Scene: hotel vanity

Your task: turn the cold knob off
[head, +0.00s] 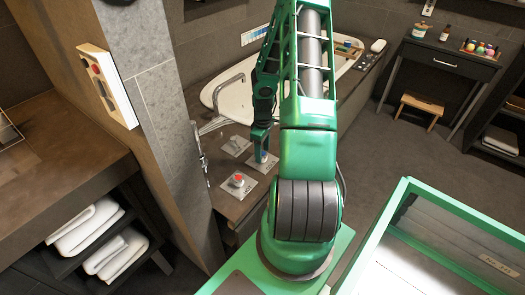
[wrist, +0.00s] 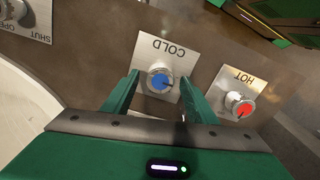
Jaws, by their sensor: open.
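The cold knob (wrist: 159,80) has a blue cap with a dark pointer mark and sits on a light square plate (wrist: 158,48) lettered COLD, upside down in the wrist view. My gripper (wrist: 152,84) is open, with one finger on each side of the knob. I cannot tell whether the fingers touch it. In the head view my gripper (head: 261,150) points down over the cold plate, and a bit of the blue cap (head: 263,157) shows under it.
The red hot knob (wrist: 240,105) is on the neighbouring plate, close beside my gripper; it also shows in the head view (head: 238,180). An OPEN/SHUT plate (wrist: 28,18) lies on the other side. A white bathtub (head: 228,92) with a spout is behind. A tiled pillar (head: 165,110) stands left.

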